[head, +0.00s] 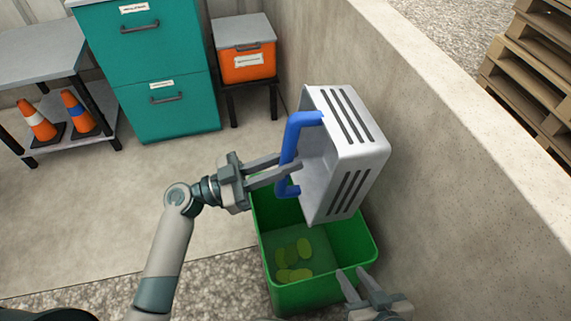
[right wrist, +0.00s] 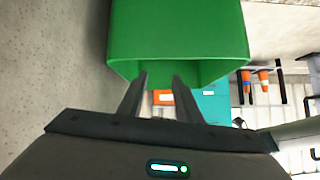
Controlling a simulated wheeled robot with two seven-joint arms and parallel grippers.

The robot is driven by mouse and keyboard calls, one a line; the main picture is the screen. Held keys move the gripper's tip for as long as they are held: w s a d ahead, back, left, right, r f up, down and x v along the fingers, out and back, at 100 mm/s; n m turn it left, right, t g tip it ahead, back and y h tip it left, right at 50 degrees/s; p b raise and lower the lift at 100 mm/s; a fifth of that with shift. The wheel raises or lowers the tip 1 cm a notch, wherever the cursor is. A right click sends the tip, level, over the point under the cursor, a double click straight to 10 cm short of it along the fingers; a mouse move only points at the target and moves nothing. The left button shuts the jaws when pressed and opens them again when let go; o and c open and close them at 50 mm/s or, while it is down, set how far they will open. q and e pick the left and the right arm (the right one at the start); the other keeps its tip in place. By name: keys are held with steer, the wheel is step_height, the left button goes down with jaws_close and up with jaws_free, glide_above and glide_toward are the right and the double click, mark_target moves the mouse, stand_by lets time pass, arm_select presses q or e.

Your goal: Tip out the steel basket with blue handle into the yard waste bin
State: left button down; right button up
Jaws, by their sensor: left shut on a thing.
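The steel basket (head: 362,150) with its blue handle (head: 290,140) is tipped on its side above the green bin (head: 320,295). Its slotted sides face up and right, and its open side faces left toward the handle. My left gripper (head: 284,170) is shut on the blue handle. Several yellow-green oval pieces (head: 290,252) lie on the bin's floor. Whether anything is still in the basket is hidden. My right gripper (head: 352,272) is open and empty at the bin's near right corner. The bin also shows close ahead of its fingers in the right wrist view (right wrist: 180,35).
A concrete wall (head: 450,160) runs along the right, close to bin and basket. A teal cabinet (head: 165,115), an orange box (head: 247,66) on a stand and a shelf with traffic cones (head: 38,122) stand behind. The floor left of the bin is clear.

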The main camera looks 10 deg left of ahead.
steer(key=shift+w+a+r+t+y, duration=0.3)
steer(key=shift+a+r+t, duration=0.15)
steer(key=shift+r, duration=0.15)
arm_select(q)
steer(key=shift+r, duration=0.1)
stand_by(2.5)
